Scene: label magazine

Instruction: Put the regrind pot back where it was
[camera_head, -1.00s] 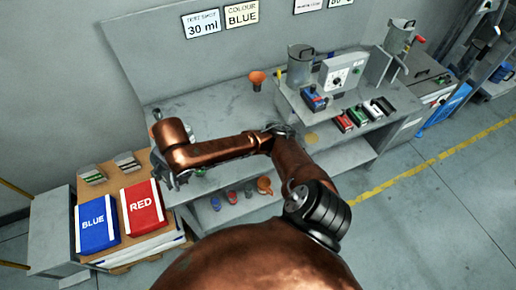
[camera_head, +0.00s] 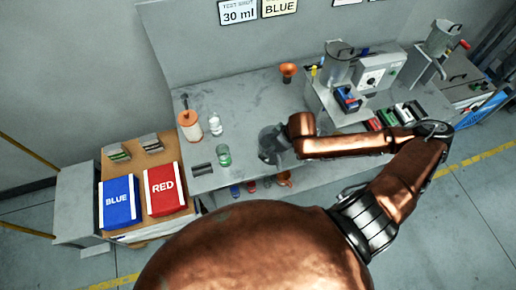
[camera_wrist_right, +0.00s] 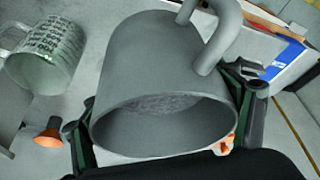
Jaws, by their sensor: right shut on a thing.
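A grey pot with a looped handle, seemingly the regrind pot (camera_wrist_right: 155,75), fills the middle of the right wrist view. Its open mouth faces the camera and grey grainy material shows inside. The dark and green fingers of my right gripper (camera_wrist_right: 165,125) are shut on it, one at each side. In the head view the pot (camera_head: 269,138) is at the end of my right arm, over the front middle of the workbench (camera_head: 245,105). My right gripper (camera_head: 284,147) is partly hidden by its wrist there. I cannot tell whether the pot touches the bench. My left gripper is not in view.
An orange-topped jar (camera_head: 190,125), a clear vessel (camera_head: 215,124) and a green cup (camera_head: 223,155) stand on the bench's left part. An orange funnel (camera_head: 288,72) is behind. A machine (camera_head: 375,72) stands right. Small pots occupy the lower shelf. Bare bench lies between jar and funnel.

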